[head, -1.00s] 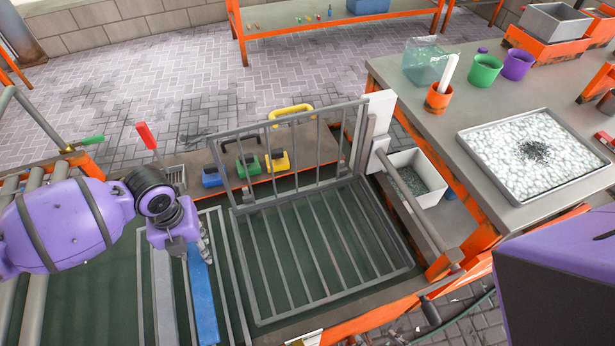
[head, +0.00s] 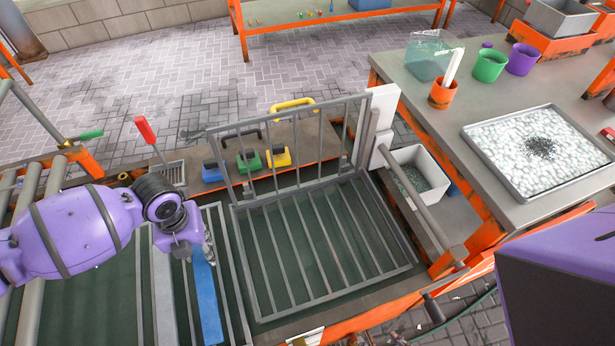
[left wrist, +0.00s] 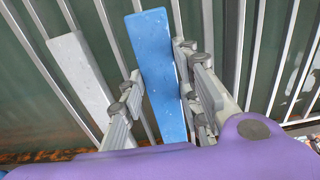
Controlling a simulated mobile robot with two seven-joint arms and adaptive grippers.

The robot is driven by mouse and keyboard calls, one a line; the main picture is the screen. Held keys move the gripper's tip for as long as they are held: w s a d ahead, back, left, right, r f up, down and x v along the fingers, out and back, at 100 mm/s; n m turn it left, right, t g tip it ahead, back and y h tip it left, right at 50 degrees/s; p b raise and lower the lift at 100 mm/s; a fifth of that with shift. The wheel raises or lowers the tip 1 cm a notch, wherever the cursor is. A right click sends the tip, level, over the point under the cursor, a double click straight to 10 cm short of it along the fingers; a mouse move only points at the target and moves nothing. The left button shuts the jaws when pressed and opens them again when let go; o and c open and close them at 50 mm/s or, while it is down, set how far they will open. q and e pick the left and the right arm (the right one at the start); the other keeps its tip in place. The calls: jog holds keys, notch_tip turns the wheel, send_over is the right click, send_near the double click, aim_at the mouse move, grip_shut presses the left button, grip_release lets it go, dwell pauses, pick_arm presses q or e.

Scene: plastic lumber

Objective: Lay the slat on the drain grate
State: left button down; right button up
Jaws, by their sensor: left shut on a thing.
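The blue slat (head: 207,300) is between the fingers of my left gripper (head: 203,246), which is shut on it. In the left wrist view the slat (left wrist: 160,60) runs lengthwise between the two fingers, its far end past the fingertips. A light grey slat (left wrist: 80,70) lies beside it to the left, apart from it, over the bars; it also shows in the head view (head: 162,290). A grey barred grate (head: 325,250) lies right of the blue slat over a dark green basin. Whether the blue slat touches the bars beneath it is unclear. My right gripper is out of view.
A barred frame (head: 290,150) stands upright behind the grate. Blue, green and yellow clamps (head: 279,158) and a red-handled tool (head: 146,131) sit at the back. A bench at right holds a tray of white pellets (head: 540,150) and cups. The grate's top is clear.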

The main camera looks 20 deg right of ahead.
pick_arm(q)
jog(key=shift+f, duration=0.65)
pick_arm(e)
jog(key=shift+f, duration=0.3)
pick_arm(q)
jog(key=c, duration=1.2)
grip_release()
jog(key=shift+r, duration=0.1)
notch_tip(320, 180, up, 12)
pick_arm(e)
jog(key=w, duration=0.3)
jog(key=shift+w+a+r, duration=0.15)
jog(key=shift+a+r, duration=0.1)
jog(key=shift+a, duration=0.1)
